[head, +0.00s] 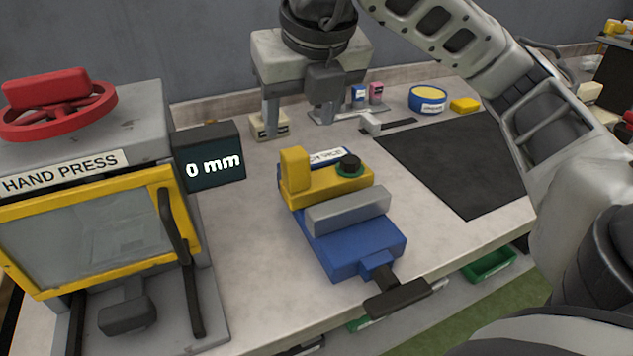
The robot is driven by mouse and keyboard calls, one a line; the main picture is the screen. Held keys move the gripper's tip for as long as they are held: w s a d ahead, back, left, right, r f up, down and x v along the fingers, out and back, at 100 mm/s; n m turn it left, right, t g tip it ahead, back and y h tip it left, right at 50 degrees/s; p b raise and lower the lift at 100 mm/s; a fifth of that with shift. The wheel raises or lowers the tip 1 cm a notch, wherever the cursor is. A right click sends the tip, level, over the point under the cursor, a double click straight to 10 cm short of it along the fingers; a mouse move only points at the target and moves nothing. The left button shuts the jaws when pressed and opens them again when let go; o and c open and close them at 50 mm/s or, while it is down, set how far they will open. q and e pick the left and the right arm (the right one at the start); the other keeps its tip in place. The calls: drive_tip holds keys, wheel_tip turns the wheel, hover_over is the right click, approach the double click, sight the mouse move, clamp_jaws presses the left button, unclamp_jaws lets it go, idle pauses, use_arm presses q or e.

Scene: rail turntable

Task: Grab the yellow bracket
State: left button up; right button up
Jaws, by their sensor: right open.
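The yellow bracket (296,180) is L-shaped, with an upright block at its left end. A black knob on a green ring (348,166) sits on its low part. It rests at the back of the blue bench vice (350,248), behind the vice's grey front jaw (347,211). Whether the jaw touches it, I cannot tell. My right gripper (298,122) is open and empty, pointing down above the table, behind the bracket in the picture and apart from it. My left gripper is out of view.
A hand press (62,160) with a red wheel stands at left, beside a display (209,157) reading 0 mm. A dark mat (460,165) lies clear at right. A blue-yellow tape roll (428,99), yellow block (465,105) and small boxes (376,93) stand at the back.

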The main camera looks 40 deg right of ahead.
sight(295, 153)
drive_tip(key=x, duration=1.1)
drive_tip(key=shift+f, duration=0.15)
drive_tip(key=shift+c, duration=0.4)
drive_tip(key=shift+w, duration=0.1)
clamp_jaws()
